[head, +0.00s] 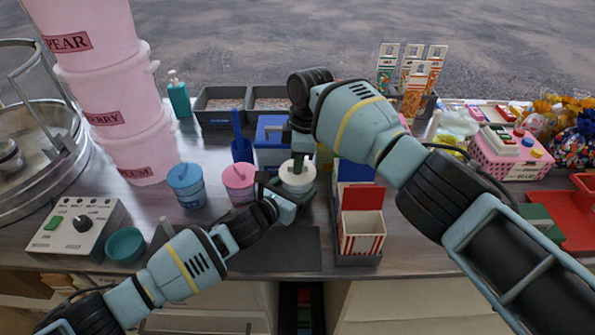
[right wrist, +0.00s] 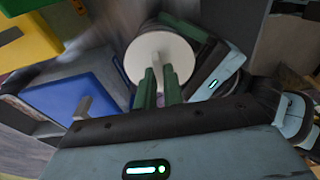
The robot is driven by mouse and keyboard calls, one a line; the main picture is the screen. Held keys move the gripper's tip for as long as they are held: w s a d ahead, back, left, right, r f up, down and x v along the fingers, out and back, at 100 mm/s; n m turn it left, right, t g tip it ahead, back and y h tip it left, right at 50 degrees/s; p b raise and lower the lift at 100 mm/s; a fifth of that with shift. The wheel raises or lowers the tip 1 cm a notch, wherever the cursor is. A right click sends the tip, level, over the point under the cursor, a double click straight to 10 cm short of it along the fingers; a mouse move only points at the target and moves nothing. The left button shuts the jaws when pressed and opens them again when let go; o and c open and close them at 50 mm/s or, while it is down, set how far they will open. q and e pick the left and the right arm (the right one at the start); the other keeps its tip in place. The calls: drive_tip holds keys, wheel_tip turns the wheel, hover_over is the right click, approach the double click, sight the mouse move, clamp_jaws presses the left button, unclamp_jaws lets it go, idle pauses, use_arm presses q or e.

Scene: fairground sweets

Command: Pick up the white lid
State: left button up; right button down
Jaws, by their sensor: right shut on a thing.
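The white lid (head: 297,181) is a round disc in the middle of the head view, near the front of the counter. My right gripper (head: 299,162) comes down onto it from above. In the right wrist view, the green fingers of my right gripper (right wrist: 160,88) are closed at the middle of the white lid (right wrist: 158,48). My left gripper (head: 285,203) is low, right beside and under the lid. Dark green parts show around the lid's edge. Whether the left fingers hold something beneath the lid is hidden.
A pink tub (head: 239,182) and a blue tub (head: 186,184) stand to the left. A red-and-white striped box (head: 361,228) stands close on the right. A blue box (head: 270,132) is behind. A teal bowl (head: 125,244) and control box (head: 75,225) are front left.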

use_arm(q)
drive_tip(key=shift+r, duration=0.2)
use_arm(e)
drive_tip(key=shift+r, duration=0.15)
wheel_tip(320, 180, up, 10)
idle(0.4)
drive_tip(key=shift+r, duration=2.45)
use_arm(q)
drive_tip(key=shift+d+f, duration=0.1)
drive_tip(key=shift+f, duration=0.45)
use_arm(e)
drive_tip(key=shift+w+f, duration=0.1)
drive_tip(key=shift+f, duration=0.55)
